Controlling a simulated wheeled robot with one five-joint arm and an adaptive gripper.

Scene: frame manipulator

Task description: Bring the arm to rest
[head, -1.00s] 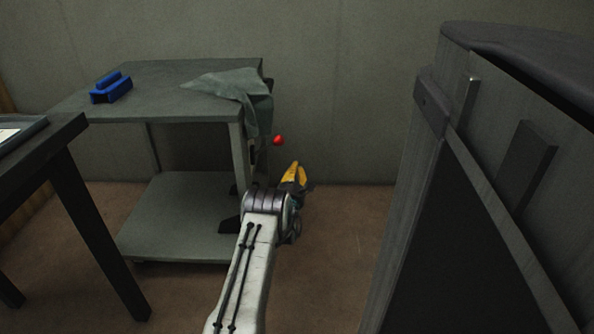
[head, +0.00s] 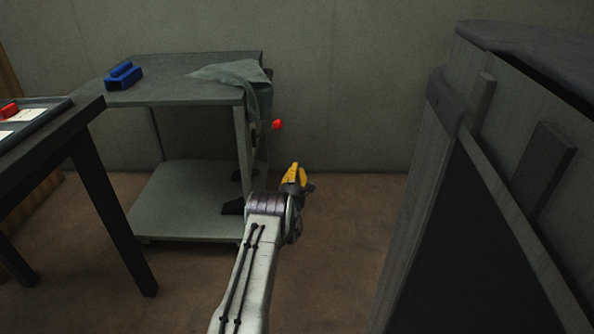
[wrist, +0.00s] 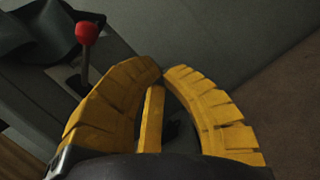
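My arm reaches forward from the bottom of the head view, with my gripper (head: 295,166) low in front of it. Its yellow fingers stand clear of the grey cart (head: 180,88), to the right of the cart's side. In the wrist view my gripper (wrist: 162,72) has its two fingertips together, with nothing seen held between them. A lever with a red ball knob (head: 277,124) sticks out from the cart's right side, above and a little left of the fingers. The knob also shows at the upper left of the wrist view (wrist: 87,32), apart from the fingers.
A grey cloth (head: 240,78) hangs over the cart's corner, and a blue block (head: 123,76) sits on its top. A dark table (head: 88,115) with a tray (head: 50,112) stands at left. A tall dark cabinet (head: 405,225) blocks the right. Floor between cart and cabinet is clear.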

